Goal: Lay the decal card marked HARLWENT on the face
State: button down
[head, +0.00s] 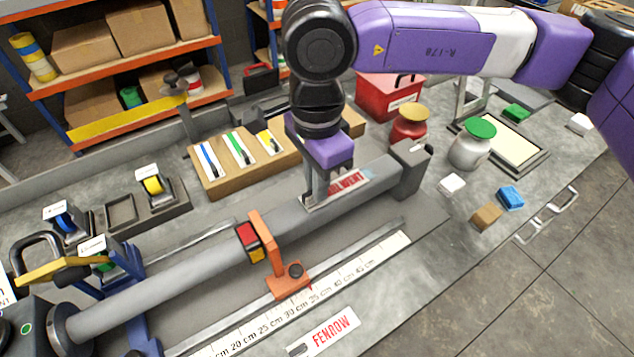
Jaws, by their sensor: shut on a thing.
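A white card with red lettering (352,182) lies along the grey tube (215,238) near its right end. Only the last letters, apparently "LWENT", show; my gripper hides the rest. My gripper (316,198) points down over the tube and is shut on the card's left part. The card seems to be at the tube's upper surface, but I cannot tell whether it touches. Another white card, marked FENROW in red (325,333), lies on the bench at the front.
An orange stop (268,255) clamps around the tube beside a measuring scale (345,278). A wooden block with coloured strips (235,172) stands behind. A red jar (409,125), a green-lidded jar (470,148) and several small blocks stand to the right.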

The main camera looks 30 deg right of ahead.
jog(key=c, duration=1.5)
grip_release()
jog(key=shift+o, duration=0.7)
jog(key=o, duration=0.4)
jog(key=shift+r+p, duration=0.8)
jog(key=shift+r, duration=2.2)
